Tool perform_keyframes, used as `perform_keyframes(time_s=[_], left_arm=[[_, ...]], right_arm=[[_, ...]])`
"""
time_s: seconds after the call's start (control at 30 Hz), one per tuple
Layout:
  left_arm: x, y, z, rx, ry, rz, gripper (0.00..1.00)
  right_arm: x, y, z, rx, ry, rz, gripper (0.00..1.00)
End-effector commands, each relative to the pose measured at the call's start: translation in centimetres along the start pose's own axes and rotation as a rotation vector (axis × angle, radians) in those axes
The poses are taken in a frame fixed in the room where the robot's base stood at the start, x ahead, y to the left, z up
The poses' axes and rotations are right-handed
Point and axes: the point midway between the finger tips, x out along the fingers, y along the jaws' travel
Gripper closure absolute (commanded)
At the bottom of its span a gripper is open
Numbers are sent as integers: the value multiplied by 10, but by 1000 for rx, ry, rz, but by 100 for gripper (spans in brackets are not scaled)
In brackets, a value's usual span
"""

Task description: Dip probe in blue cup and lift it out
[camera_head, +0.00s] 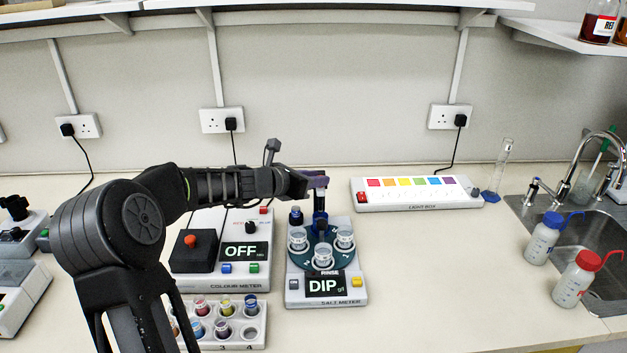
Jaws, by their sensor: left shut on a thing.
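My left gripper (318,180) reaches in from the left above the salt meter (292,297) and is shut on the dark upright probe (320,201). The probe hangs over the back of the meter's round teal turntable (345,262). A dark blue shape (320,226), probably the blue cup, lies right under the probe. I cannot tell whether the probe's tip is inside it or just above. Several clear cups (323,256) stand on the turntable in front. The meter's screen (324,286) reads DIP. My right gripper is not in view.
The colour meter (205,279), its screen reading OFF, stands left of the salt meter, with a white rack of vials (258,333) in front. A light box (415,193) is behind right. Wash bottles (543,240) stand by the sink. The bench right of the salt meter is clear.

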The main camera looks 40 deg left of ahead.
Motion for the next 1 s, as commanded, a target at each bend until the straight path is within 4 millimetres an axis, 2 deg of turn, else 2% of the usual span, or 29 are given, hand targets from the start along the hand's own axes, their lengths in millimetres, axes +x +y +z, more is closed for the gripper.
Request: perform_keyframes(time_s=[0.03,0.13,0.17,0.23,0.5,0.63,1.0], left_arm=[[0,-1,6,3,-11,-3,100],[0,-1,7,4,-12,-2,100],[0,-1,7,4,-12,-2,74],[0,-1,7,4,-12,-1,69],[-1,-1,4,3,-8,-2,69],[-8,0,4,5,-8,-1,69],[-65,0,4,5,-10,1,69]], right_arm=[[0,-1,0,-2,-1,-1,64],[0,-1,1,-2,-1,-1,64],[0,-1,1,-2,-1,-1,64],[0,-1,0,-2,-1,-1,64],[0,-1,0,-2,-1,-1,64],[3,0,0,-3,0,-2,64],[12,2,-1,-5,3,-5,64]])
